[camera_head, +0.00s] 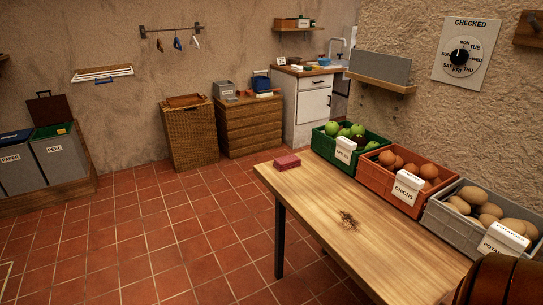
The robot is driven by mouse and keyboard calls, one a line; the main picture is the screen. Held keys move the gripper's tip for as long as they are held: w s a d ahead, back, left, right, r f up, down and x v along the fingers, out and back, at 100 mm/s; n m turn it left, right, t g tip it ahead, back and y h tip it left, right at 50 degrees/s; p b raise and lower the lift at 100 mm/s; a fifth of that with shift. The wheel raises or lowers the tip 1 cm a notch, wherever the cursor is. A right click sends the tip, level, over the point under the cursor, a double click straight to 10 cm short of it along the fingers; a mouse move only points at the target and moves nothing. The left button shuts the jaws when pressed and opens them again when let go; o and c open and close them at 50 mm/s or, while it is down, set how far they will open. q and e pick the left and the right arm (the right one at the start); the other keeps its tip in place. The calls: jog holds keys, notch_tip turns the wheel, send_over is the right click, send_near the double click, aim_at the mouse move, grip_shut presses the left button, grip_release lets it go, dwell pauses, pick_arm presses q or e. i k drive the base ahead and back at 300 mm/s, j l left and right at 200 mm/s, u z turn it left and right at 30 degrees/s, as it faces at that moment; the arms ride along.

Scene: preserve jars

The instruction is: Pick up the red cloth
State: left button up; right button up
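A small red folded block, which looks like the red cloth (287,162), lies on the wooden table (330,205) near its far left corner. It is flat-topped and nothing touches it from above. Neither of my grippers shows in the head view, so I see nothing of their fingers.
Labelled crates line the table's right side: green with apples (319,142), orange with onions (384,184), grey with potatoes (449,220). A dark mark (348,218) is on the tabletop. A brown rounded object (505,283) fills the bottom right corner. Tiled floor left of the table is clear.

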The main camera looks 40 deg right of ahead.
aim_at(287, 162)
jog(key=i+j+z, duration=0.2)
jog(key=i+z, duration=0.2)
jog(key=i+j+z, duration=0.8)
jog(key=k+l, duration=0.05)
jog(key=l, duration=0.05)
